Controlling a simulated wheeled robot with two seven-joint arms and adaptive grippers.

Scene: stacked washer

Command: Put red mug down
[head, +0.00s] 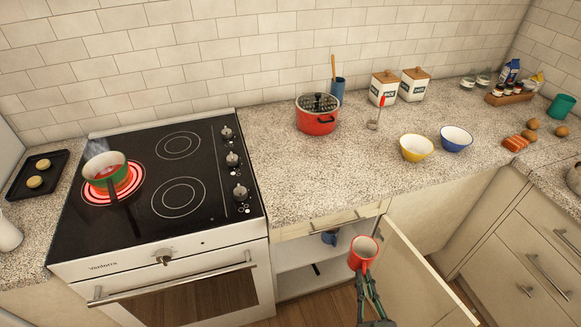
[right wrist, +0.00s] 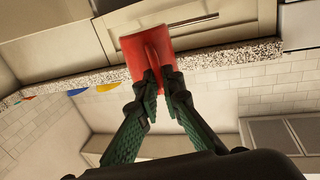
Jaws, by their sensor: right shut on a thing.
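The red mug (head: 361,256) is held by my right gripper (head: 366,278) in front of the open lower cabinet, below the level of the counter. It appears tilted, with its opening showing toward the head camera. In the right wrist view the red mug (right wrist: 152,54) is between the green fingertips of my right gripper (right wrist: 162,84), which are shut on its handle. My left gripper does not show in either view.
The open cabinet (head: 300,281) has a shelf with a dark blue item (head: 330,238) inside. Its open door (head: 405,270) stands right of the mug. The counter (head: 290,185) has a clear front part. A pot steams on the glowing burner (head: 112,188).

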